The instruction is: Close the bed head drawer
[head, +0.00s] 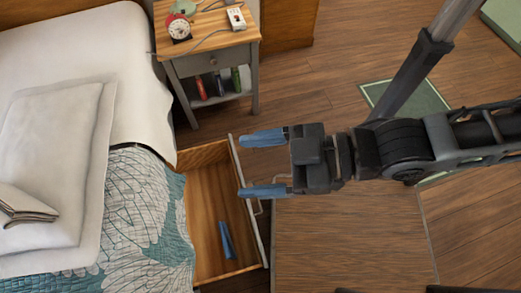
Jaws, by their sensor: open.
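The bed head drawer (205,214) is a wooden drawer under the bed, pulled out to the right. Its pale front panel (246,192) faces right and carries a thin metal handle (258,206). A small blue object (226,240) lies on the drawer's floor. My gripper (264,164) comes in from the right with two blue fingers. It is open and empty, and the fingers point left. In the picture the fingers overlap the far part of the front panel, the lower one close to the handle. I cannot tell whether they touch it.
The bed (90,130), with white bedding and a teal patterned cover (140,220), fills the left. A nightstand (212,62) with a red alarm clock (179,28) and books on its shelf stands beyond the drawer. A green mat (425,97) lies behind my arm.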

